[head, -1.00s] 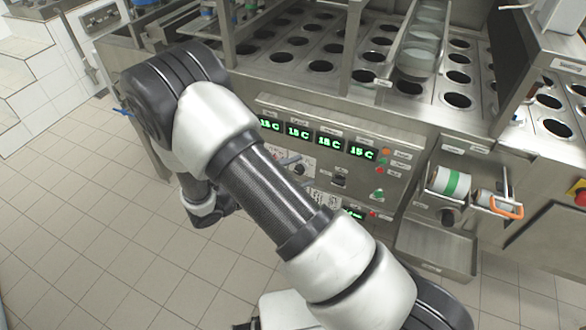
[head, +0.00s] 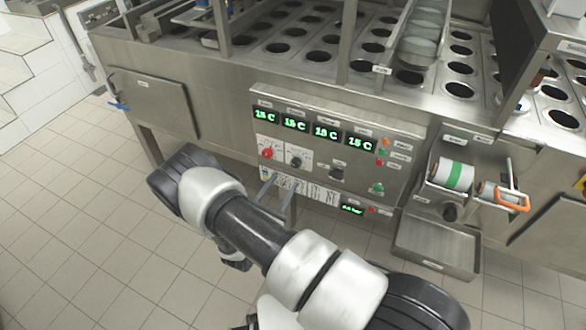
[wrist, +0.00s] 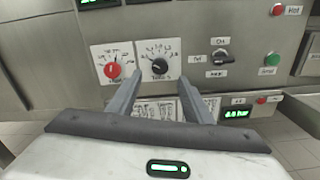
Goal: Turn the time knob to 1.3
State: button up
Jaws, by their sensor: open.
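Two dial knobs sit on the steel control panel, a red one (head: 267,153) on the left and a black one (head: 295,161) on the right. Both show in the wrist view, the red knob (wrist: 112,70) and the black knob (wrist: 160,66), each on a white scale plate. The labels and pointer readings are too small to read for sure, so I cannot tell which is the time knob. My gripper (wrist: 161,79) is open and empty. In the wrist view the black knob shows between its fingertips, slightly above them. In the head view my gripper (head: 277,187) is below both knobs.
Green displays (head: 327,131) sit above the knobs. A black switch (wrist: 221,56) and a green button (wrist: 272,59) lie to the right of the black knob. A small display (head: 352,209) is low on the panel. A steel tray (head: 437,244) juts out at right.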

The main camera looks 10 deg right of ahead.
aim_at(295, 165)
jog(key=x, duration=0.8)
jog(key=shift+w+d+b, duration=0.15)
jog(key=shift+b, duration=0.2)
jog(key=c, duration=1.1)
